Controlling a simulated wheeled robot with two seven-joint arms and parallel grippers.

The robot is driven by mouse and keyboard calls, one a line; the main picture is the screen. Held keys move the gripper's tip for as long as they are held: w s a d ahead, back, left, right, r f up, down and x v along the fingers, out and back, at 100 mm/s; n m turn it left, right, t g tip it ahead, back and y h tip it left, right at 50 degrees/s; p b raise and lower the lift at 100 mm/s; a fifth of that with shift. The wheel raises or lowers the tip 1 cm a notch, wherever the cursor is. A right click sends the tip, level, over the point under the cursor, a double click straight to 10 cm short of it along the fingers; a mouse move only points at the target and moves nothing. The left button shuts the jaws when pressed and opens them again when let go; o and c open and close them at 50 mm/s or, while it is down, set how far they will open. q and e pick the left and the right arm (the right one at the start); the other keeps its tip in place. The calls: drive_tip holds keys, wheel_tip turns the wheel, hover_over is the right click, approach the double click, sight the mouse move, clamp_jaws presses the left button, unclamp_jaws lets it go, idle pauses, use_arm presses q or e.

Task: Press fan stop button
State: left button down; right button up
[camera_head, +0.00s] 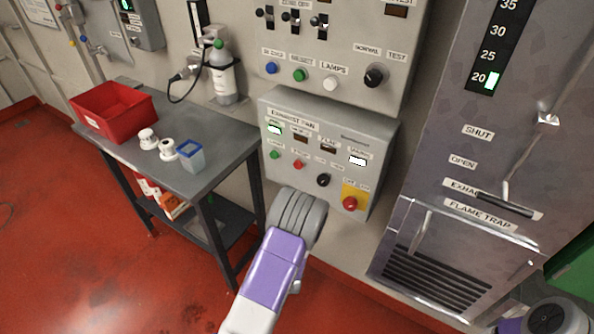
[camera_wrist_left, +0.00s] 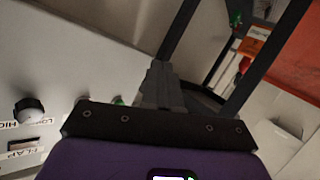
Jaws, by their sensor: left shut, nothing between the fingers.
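The exhaust fan box (camera_head: 385,135) is on the wall in the head view. It carries a green button (camera_head: 275,155), a red button (camera_head: 298,164), a black knob (camera_head: 323,180) and a larger red button on a yellow plate (camera_head: 350,203). The small button labels are hard to read. My left arm reaches up in front of the box's lower edge, and its wrist hides its own fingers there. In the left wrist view my left gripper (camera_wrist_left: 159,72) is shut and empty, beside the panel face with its knob (camera_wrist_left: 29,110). I cannot tell whether it touches a button.
A panel with switches and a knob (camera_head: 376,75) is above the box. A metal flame trap cabinet (camera_head: 480,190) stands at right.

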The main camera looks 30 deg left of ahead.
sight(298, 165)
use_arm(q)
drive_tip(key=w+a+r+n+t+y, duration=0.1)
drive_tip(key=r+t+y, duration=0.1)
drive_tip(key=r, duration=0.5)
drive_tip(key=w+a+r+n+t+y+b, duration=0.1)
drive_tip(key=w+r+t+y, duration=0.1)
drive_tip(key=r, duration=0.6)
drive_tip(key=shift+a+r+t+y, duration=0.15)
drive_tip(key=shift+a+t+y, duration=0.05)
drive_tip(key=shift+t+y, duration=0.45)
drive_tip(key=shift+w, duration=0.25)
drive_tip(key=w+b, duration=0.1)
drive_tip(key=w, duration=0.7)
drive_tip(key=shift+w+d, duration=0.3)
drive_tip(key=shift+d, duration=0.05)
